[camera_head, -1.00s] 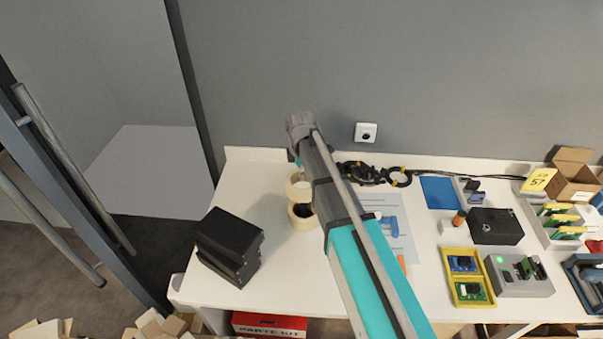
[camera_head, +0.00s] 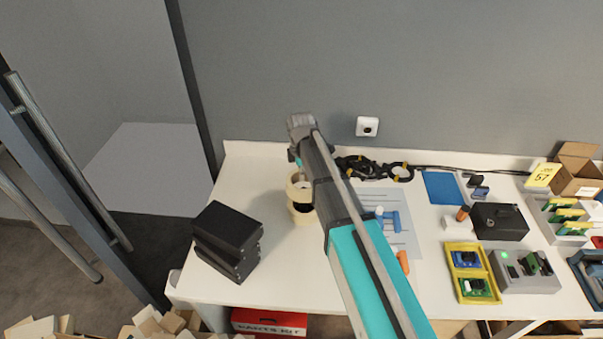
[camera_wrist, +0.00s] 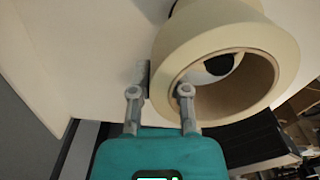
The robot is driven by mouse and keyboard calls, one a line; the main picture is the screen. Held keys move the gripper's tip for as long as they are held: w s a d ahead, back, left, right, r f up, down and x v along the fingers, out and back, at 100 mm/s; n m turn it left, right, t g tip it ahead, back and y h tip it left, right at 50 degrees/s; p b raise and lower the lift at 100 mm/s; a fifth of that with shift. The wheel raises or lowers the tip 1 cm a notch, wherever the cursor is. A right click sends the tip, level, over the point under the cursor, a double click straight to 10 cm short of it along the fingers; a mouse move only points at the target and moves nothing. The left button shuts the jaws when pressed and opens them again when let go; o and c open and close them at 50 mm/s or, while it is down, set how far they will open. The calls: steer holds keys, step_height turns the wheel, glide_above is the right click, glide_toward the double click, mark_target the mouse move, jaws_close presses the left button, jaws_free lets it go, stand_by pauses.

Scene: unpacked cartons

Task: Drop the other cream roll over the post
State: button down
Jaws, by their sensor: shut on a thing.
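My gripper (camera_wrist: 163,88) is shut on the wall of a cream roll (camera_wrist: 285,45), one finger inside its hole and one outside. The roll is tilted in the wrist view. A black round shape (camera_wrist: 219,64) shows through its hole; I cannot tell whether it is the post. Another cream surface (camera_wrist: 222,6) shows behind the held roll. In the head view, an upper cream roll (camera_head: 293,190) appears just above a lower cream one (camera_head: 301,219), with a dark patch between them. My arm hides their right sides and most of my gripper there. The post is not clearly visible.
A stack of black boxes (camera_head: 228,232) stands left of the rolls. Black cable coils (camera_head: 358,167) lie behind to the right, and a paper sheet with blue parts (camera_head: 393,219) lies to the right. Bare white table (camera_head: 250,180) lies left of the rolls.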

steer(key=shift+f+b, duration=0.6)
steer(key=shift+f, duration=0.05)
steer(key=shift+f, duration=0.1)
steer(key=c, duration=0.5)
jaws_free()
steer(key=o, duration=0.4)
steer(key=shift+r, duration=0.2)
steer(key=shift+r+p, duration=3.9)
steer(key=shift+p, duration=0.15)
